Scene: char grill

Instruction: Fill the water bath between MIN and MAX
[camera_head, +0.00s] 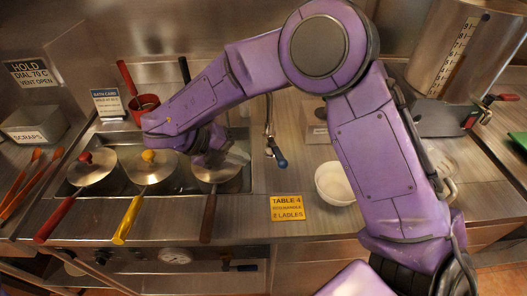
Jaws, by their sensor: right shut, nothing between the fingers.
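The water bath (122,190) is a sunken steel well at left in the head view, with three lidded pots in it. The pots have a red-knobbed lid (92,167), a yellow-knobbed lid (150,166) and a third lid (217,175) partly hidden by my gripper. I cannot make out MIN or MAX marks or the water level. My right gripper (237,156) is shut and empty, over the third pot; I cannot tell whether it touches the lid. My left gripper is not in view.
Red, yellow and brown handles stick out over the front edge. A white bowl (334,185) and yellow "TABLE 4" card (287,207) lie right of the bath. A large graduated steel vessel (455,55) stands at back right. A red pot (144,108) sits behind.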

